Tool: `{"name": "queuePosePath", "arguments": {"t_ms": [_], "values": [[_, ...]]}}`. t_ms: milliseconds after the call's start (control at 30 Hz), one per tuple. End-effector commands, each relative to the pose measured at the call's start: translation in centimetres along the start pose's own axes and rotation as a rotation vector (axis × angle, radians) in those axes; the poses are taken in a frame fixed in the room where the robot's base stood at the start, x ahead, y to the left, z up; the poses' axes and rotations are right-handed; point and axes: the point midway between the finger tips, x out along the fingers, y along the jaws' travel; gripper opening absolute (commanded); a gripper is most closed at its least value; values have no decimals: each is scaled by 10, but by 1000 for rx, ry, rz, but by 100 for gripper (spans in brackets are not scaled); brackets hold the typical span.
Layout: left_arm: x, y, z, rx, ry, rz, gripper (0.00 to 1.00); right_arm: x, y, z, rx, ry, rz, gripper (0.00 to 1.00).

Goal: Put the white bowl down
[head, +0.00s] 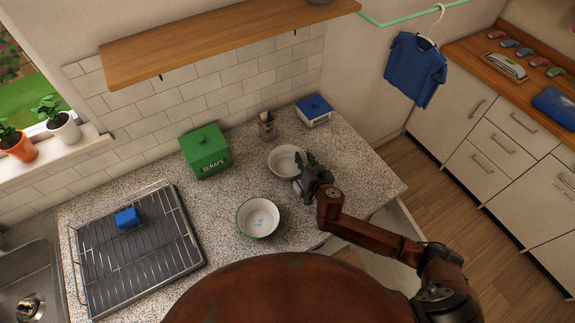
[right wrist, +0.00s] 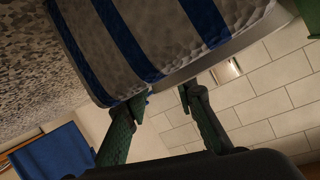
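The white bowl (head: 285,161) stands upright on or just above the speckled counter; I cannot tell whether it touches. My right gripper (head: 302,178) is at the bowl's right, near side. In the right wrist view its two green fingers (right wrist: 166,98) are apart at the rim, with a visible gap between the tips. The left fingertip overlaps the bowl's edge; the right tip appears clear of it. My left gripper is not in view.
A green-rimmed bowl (head: 259,218) stands nearer on the counter (head: 225,190). A green scraps box (head: 206,152), a utensil cup (head: 266,125) and a blue-lidded box (head: 314,110) stand behind. A wire rack (head: 136,245) with a blue sponge (head: 127,218) lies left. The counter right of the bowl is clear.

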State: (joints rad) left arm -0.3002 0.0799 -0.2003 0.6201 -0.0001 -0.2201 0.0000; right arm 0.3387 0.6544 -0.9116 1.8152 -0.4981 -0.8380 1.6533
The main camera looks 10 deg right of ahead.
Motion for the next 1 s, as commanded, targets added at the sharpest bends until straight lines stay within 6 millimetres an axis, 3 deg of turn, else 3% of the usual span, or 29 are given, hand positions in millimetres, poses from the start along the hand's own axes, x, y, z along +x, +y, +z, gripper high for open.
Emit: {"name": "queuePosePath", "arguments": {"t_ms": [167, 500, 1000], "values": [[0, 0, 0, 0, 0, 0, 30, 0, 0, 0, 1, -1, 0, 24], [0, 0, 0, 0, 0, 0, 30, 0, 0, 0, 1, -1, 1, 0], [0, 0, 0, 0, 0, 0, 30, 0, 0, 1, 1, -1, 1, 0]]}}
